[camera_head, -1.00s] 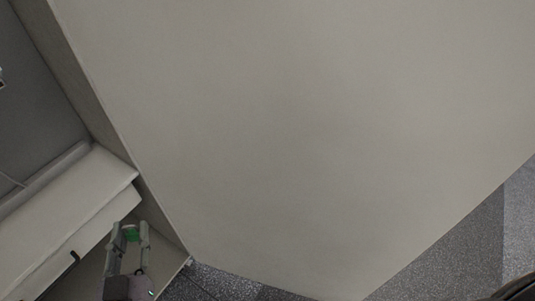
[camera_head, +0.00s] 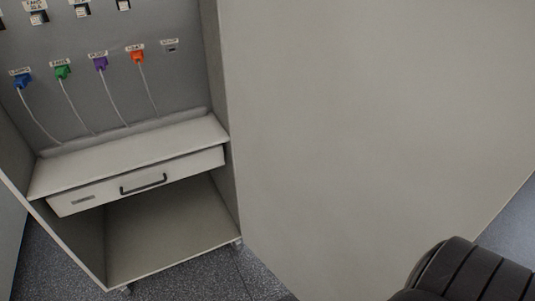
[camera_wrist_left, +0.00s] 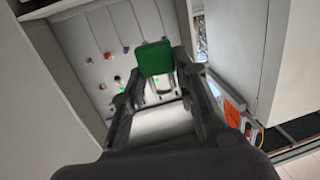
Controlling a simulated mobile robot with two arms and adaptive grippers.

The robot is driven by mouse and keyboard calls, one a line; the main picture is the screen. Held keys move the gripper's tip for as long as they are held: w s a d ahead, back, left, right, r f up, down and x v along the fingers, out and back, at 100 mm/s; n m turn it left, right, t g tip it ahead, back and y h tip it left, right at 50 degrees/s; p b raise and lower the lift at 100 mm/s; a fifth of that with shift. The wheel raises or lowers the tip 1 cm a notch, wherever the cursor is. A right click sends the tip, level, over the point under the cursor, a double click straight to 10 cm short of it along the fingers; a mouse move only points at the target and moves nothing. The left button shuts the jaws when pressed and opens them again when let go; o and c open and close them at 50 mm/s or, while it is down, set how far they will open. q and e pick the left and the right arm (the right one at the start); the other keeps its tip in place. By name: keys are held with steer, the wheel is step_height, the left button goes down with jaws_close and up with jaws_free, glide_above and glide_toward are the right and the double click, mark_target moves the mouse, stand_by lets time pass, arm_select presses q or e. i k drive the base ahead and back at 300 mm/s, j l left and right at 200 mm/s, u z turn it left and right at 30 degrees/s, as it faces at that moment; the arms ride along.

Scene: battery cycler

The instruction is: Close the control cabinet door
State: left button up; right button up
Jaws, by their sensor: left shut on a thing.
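The open control cabinet (camera_head: 130,155) stands at the left of the head view, its inside showing. A large beige panel (camera_head: 370,130) adjoins its right edge; I cannot tell whether this is the swung-open door or the cabinet's outer side. My left gripper (camera_wrist_left: 156,85) shows only in the left wrist view, its fingers shut on a green block (camera_wrist_left: 155,58) at the tips. It points toward a grey panel with coloured plugs (camera_wrist_left: 115,60). I see no contact between it and a door. My right gripper is not in view.
Below is an empty compartment (camera_head: 165,230). Speckled grey floor (camera_head: 205,275) is clear in front. An orange-labelled thing (camera_wrist_left: 232,115) shows in the wrist view.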

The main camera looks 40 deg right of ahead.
mark_target(368, 136)
steer(key=k+l+u, duration=0.2)
steer(key=u, duration=0.2)
steer(key=k+l+u, duration=0.1)
steer(key=k+u, duration=0.55)
steer(key=u, duration=0.15)
steer(key=k+u, duration=0.45)
steer(key=k+l+z, duration=0.25)
steer(key=k+l, duration=0.15)
steer(key=l, duration=0.25)
steer(key=k+l+z, duration=0.1)
steer(key=l, duration=0.25)
steer(key=k+l+z, duration=0.1)
steer(key=l, duration=0.25)
steer(key=k+l+z, duration=0.15)
steer(key=l, duration=0.25)
steer(key=k+l+z, duration=0.1)
steer(key=l+z, duration=0.25)
steer(key=l, duration=0.35)
